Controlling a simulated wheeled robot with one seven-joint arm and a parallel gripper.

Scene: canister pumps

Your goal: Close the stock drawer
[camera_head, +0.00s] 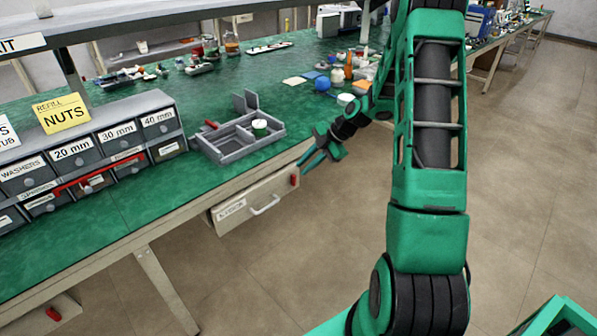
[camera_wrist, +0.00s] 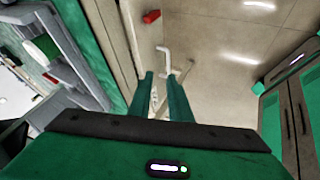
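The drawer (camera_head: 232,212) hangs under the green bench's front edge. Its pale front has a label at the left, a white bar handle (camera_head: 265,205) and a red piece (camera_head: 294,180) at the right end. How far it stands out is hard to tell. The handle also shows in the wrist view (camera_wrist: 163,52), beyond my fingertips. My gripper (camera_head: 303,161) is beside the bench edge, above and right of the drawer front in the head view. Its two green fingers are apart with nothing between them, and show in the wrist view too (camera_wrist: 159,77). They appear clear of the handle.
A grey divided tray (camera_head: 240,150) with a small round container stands on the bench (camera_head: 130,195) above the drawer. Labelled grey bins (camera_head: 85,150) stand at the left. A second red-marked drawer (camera_head: 40,318) is at lower left. The floor (camera_head: 300,260) before the drawer looks clear.

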